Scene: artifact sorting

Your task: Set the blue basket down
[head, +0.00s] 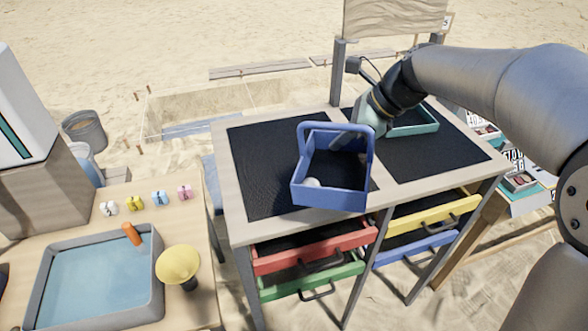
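The blue basket (331,197) is at the middle of the work table, over the front part of its black mats, with its arched handle up. It looks slightly tilted; I cannot tell whether its base touches the table. A small whitish object (312,182) lies inside at the front left. My gripper (345,138) comes in from the right behind the basket and is at its handle. It looks shut on the handle, though the handle bar partly hides the fingertips.
A teal tray (428,127) stands at the table's back right. The left black mat (258,160) is mostly clear. Red (310,258), green, yellow (430,217) and blue drawers stand partly open below. A side table with a water basin (157,285) is at left.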

